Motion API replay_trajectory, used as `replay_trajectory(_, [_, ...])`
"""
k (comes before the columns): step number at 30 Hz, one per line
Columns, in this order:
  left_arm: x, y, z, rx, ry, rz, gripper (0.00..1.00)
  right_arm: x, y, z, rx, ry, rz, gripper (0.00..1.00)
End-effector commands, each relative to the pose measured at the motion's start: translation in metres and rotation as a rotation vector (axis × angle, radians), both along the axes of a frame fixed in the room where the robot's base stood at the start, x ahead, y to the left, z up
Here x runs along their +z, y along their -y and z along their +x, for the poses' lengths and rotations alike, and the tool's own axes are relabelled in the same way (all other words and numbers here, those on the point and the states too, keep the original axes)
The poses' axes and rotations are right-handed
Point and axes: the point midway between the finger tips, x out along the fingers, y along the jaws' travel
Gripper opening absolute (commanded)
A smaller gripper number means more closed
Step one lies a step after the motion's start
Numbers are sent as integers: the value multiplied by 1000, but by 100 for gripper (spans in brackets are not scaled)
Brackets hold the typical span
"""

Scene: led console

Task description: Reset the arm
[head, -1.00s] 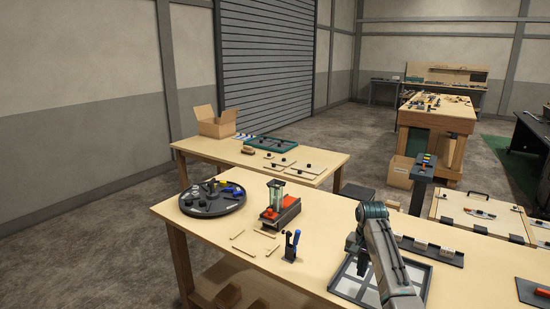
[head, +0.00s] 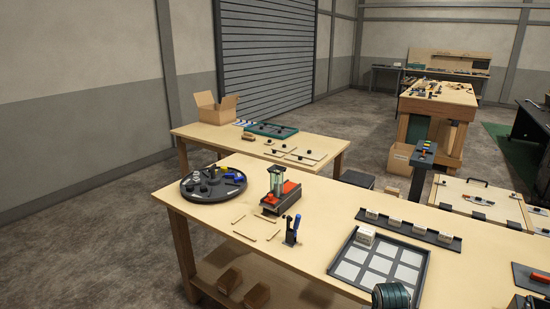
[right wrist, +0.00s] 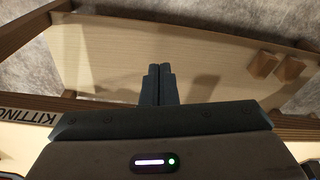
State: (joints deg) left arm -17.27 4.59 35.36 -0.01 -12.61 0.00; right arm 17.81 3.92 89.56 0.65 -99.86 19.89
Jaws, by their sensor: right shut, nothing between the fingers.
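My right gripper (right wrist: 159,72) shows in the right wrist view with its two dark fingers pressed together and nothing between them. Below it in that view is the lower shelf (right wrist: 200,55) of a wooden table, with wooden blocks (right wrist: 262,66) at its right. In the head view only a round dark part of my arm shows at the bottom edge, right of the middle. My left gripper is in neither view.
The near table (head: 330,252) holds a round dark tray (head: 190,199), a red-based device (head: 281,194), a blue-handled clamp (head: 292,230), a gridded tray (head: 349,270) with one small box (head: 365,236), and a dark rail (head: 409,228). A second table (head: 205,138) stands behind.

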Motion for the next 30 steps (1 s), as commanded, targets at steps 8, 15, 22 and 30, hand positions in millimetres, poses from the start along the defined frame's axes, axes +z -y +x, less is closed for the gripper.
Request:
replay_trajectory(8, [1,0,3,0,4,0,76,-21,2,-129,157,58,-50,0])
replay_trajectory(15, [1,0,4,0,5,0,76,-3,-2,-222,287,105,-85,0])
replay_trajectory(22, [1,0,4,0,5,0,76,18,-5,-270,358,131,-102,0])
replay_trajectory(30, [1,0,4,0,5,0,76,41,-8,-308,418,153,-115,0])
